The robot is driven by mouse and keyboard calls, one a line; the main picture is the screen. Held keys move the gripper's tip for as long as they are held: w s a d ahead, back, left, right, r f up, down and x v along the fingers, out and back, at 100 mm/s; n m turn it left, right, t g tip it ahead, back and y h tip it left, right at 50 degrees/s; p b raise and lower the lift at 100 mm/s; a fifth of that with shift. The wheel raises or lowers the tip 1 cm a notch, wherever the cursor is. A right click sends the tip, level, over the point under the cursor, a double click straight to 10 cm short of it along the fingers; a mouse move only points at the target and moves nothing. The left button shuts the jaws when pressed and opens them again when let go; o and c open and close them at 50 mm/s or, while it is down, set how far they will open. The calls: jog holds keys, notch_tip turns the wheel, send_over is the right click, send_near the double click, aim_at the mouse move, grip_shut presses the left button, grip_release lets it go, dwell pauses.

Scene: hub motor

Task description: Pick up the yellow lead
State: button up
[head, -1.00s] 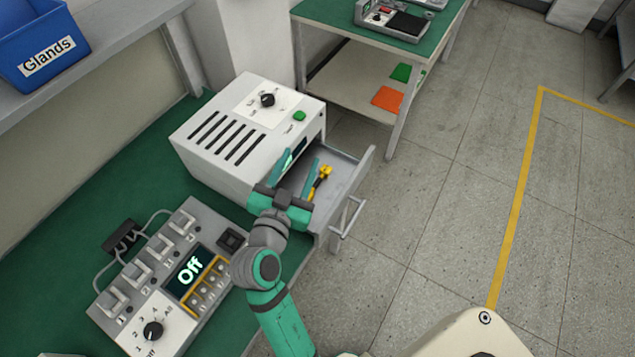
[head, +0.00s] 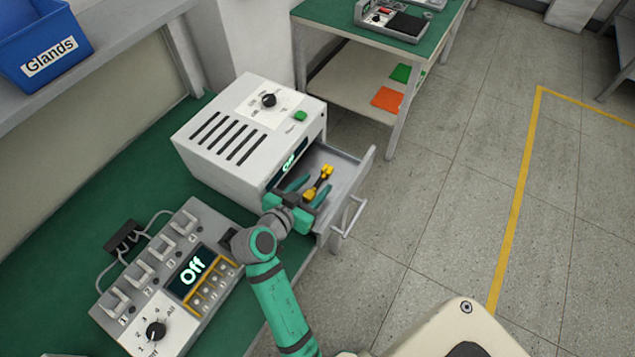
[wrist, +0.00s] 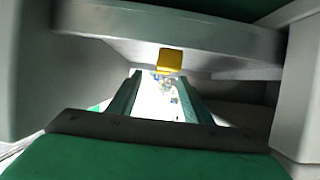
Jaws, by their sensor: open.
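The yellow lead (head: 318,184) lies in the open drawer (head: 352,178) of the white box-shaped unit (head: 235,130). In the wrist view its yellow end (wrist: 171,60) shows ahead, just beyond the fingertips. My gripper (head: 309,186) is open, with its two green fingers at the drawer and the lead close by them. In the wrist view my gripper (wrist: 160,90) has a wide gap between the fingers, and nothing is held. I cannot tell whether a finger touches the lead.
The drawer's walls stand close around my gripper, and its handle (head: 350,215) sticks out at the right. A switch panel (head: 165,270) reading "Off" lies on the green bench. A blue "Glands" bin (head: 40,45) sits on the shelf. Open floor lies to the right.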

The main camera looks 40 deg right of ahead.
aim_at(325, 172)
jog(key=shift+w+r+x, duration=0.1)
jog(key=shift+w+x, duration=0.1)
jog(key=shift+x, duration=1.15)
jog(key=shift+w+r+x, duration=0.15)
jog(key=shift+x, duration=1.25)
grip_shut()
